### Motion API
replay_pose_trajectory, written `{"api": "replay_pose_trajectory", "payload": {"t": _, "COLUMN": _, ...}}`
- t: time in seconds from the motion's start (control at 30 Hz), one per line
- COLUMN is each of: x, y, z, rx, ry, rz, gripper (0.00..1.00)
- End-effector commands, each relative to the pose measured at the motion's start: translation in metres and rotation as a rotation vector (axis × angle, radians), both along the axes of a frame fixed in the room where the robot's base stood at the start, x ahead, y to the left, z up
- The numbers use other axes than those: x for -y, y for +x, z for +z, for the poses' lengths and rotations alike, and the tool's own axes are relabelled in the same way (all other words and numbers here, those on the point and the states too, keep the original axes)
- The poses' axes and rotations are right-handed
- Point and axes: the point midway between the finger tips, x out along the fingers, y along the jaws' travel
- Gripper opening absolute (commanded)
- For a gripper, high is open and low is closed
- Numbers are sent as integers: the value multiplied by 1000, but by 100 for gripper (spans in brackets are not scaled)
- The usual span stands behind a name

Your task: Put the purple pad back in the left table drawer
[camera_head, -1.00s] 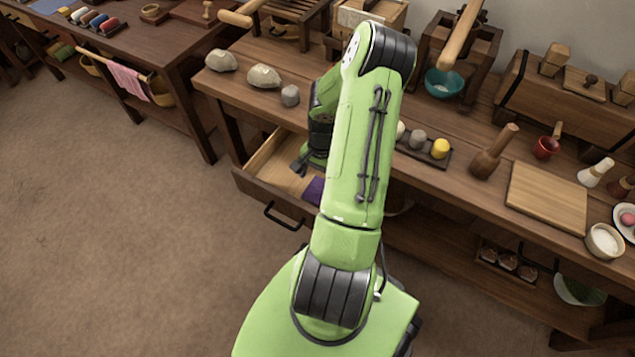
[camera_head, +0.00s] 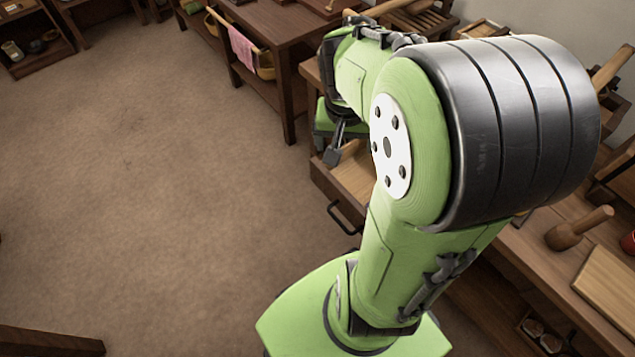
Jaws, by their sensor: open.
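The table drawer (camera_head: 355,180) stands pulled out, with its dark handle (camera_head: 343,217) on the front. Only part of its pale wooden inside shows beside my arm. My gripper (camera_head: 336,147) is open, just above the drawer's left end in the picture. My arm covers much of it, and I see nothing held in the visible jaw. The purple pad cannot be seen now; my arm hides the rest of the drawer.
The worktable (camera_head: 545,275) runs to the right, with a wooden pestle (camera_head: 580,228) and a board (camera_head: 610,283) on it. A second table (camera_head: 285,25) with a pink cloth (camera_head: 243,47) stands behind. The floor at left is clear.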

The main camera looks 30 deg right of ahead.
Motion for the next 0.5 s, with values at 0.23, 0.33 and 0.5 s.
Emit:
{"api": "replay_pose_trajectory", "payload": {"t": 0.23, "x": -105, "y": -65, "z": 66, "rx": 208, "ry": -60, "rz": 510, "gripper": 90}}
{"api": "replay_pose_trajectory", "payload": {"t": 0.33, "x": -121, "y": -86, "z": 70, "rx": 261, "ry": -54, "rz": 631, "gripper": 90}}
{"api": "replay_pose_trajectory", "payload": {"t": 0.5, "x": -128, "y": -94, "z": 71, "rx": 281, "ry": -49, "rz": 686, "gripper": 90}}
